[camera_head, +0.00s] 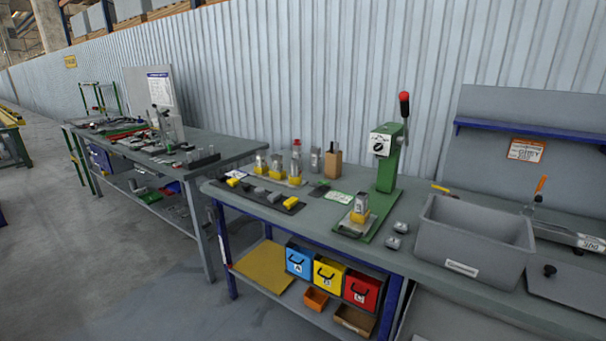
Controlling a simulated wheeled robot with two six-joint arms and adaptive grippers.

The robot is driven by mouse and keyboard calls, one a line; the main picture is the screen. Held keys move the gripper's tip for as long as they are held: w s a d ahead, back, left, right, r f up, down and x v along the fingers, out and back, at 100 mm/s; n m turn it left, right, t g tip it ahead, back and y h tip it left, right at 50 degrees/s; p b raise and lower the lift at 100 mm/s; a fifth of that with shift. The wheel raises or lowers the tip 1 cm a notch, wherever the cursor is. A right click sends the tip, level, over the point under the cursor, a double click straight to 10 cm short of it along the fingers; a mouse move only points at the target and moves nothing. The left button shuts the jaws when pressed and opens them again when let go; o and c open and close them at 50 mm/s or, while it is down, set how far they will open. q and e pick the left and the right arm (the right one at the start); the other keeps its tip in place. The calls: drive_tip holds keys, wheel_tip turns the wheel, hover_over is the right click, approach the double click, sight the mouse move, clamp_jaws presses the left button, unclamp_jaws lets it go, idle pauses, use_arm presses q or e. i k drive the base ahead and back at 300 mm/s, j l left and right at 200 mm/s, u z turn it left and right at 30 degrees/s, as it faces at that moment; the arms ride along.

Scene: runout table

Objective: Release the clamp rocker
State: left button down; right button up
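I cannot tell for certain which part is the clamp rocker. A lever with an orange handle (540,184) stands tilted behind the right end of a grey bin, its lower part partly hidden by the bin. A green press (387,160) stands on the near bench, with a raised red-knobbed lever (404,105) and a white panel with a black dial (381,144). A yellow and grey block (360,208) stands on its green base. Neither of my grippers is in view.
The grey bin (470,245) stands on the near bench (410,262), right of the press. A grey plate with a black knob (550,270) lies farther right. A dark tray (265,196) with several parts lies left. Blue, yellow and red boxes (330,275) stand on the shelf below.

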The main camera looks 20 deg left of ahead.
sight(323, 183)
drive_tip(key=i+j, duration=0.15)
drive_tip(key=j, duration=0.2)
drive_tip(key=i+j+z, duration=0.1)
drive_tip(key=j, duration=0.25)
drive_tip(key=i+j, duration=0.25)
drive_tip(key=j, duration=0.15)
drive_tip(key=i+j+z, duration=0.1)
drive_tip(key=j, duration=0.25)
drive_tip(key=i+j, duration=0.15)
drive_tip(key=j, duration=0.2)
drive_tip(key=i+z, duration=0.2)
drive_tip(key=i, duration=0.7)
